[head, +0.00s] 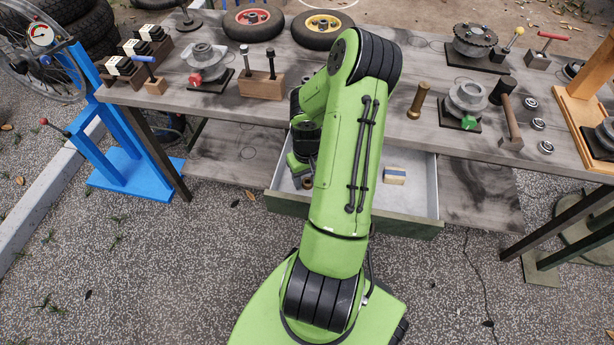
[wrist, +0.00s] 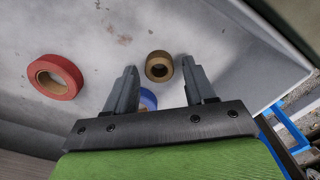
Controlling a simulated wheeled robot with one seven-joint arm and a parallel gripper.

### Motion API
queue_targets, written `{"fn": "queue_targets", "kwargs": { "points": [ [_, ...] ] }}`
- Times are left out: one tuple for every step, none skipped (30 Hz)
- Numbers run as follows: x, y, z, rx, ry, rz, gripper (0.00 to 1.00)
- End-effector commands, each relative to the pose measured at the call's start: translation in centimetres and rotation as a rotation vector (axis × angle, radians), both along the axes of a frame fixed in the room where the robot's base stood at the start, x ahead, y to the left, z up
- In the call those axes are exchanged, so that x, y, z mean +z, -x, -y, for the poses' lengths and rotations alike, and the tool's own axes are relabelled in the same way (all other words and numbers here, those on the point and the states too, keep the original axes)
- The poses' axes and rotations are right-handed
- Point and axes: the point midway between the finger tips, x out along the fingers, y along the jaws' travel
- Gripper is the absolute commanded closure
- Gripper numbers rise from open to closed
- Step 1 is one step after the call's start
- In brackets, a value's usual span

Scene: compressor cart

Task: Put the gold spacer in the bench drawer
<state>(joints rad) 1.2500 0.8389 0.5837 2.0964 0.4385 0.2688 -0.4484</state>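The gold spacer (wrist: 159,66), a short ring with a dark hole, is in the open bench drawer (head: 408,207), seen in the wrist view against the drawer's pale floor (wrist: 225,62). My gripper (wrist: 158,84) points down into the drawer with its two fingers wide apart. The spacer shows between and just beyond the fingertips, with a gap on both sides. In the head view my own arm covers much of the gripper and the drawer's left part. A small brownish ring (head: 307,183) shows beside the arm there; I cannot tell whether it is the spacer.
A red ring (wrist: 55,77) and a partly hidden blue thing (wrist: 148,99) are also in the drawer. The bench top (head: 340,22) above holds a brass cylinder (head: 418,100), a mallet (head: 508,115) and several mounted parts.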

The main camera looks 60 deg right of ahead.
Motion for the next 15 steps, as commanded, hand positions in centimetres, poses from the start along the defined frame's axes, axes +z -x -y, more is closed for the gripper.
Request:
{"fn": "queue_targets", "kwargs": {
  "points": [
    [0.0,0.0,0.0,0.000,0.000,0.000,0.46],
    [0.0,0.0,0.0,0.000,0.000,0.000,0.46],
    [0.1,0.0,0.0,0.000,0.000,0.000,0.46],
    [0.2,0.0,0.0,0.000,0.000,0.000,0.46],
    [0.4,0.0,0.0,0.000,0.000,0.000,0.46],
    [0.9,0.0,0.1,0.000,0.002,0.001,0.46],
    [1.5,0.0,0.1,0.000,0.004,0.001,0.46],
    [2.1,0.0,0.1,0.000,0.004,0.000,0.46],
    [3.2,0.0,0.1,0.000,0.006,0.000,0.46],
    [4.1,0.0,0.1,0.000,0.006,0.000,0.46],
    [5.0,0.0,0.1,0.000,0.006,0.001,0.46],
    [6.2,0.0,0.1,0.000,0.007,0.001,0.46],
    [7.0,0.0,0.1,0.000,0.006,0.001,0.46],
    [7.9,0.0,0.1,0.000,0.006,0.001,0.46],
    [8.9,0.0,0.1,-0.001,0.006,0.000,0.46]
  ]
}}
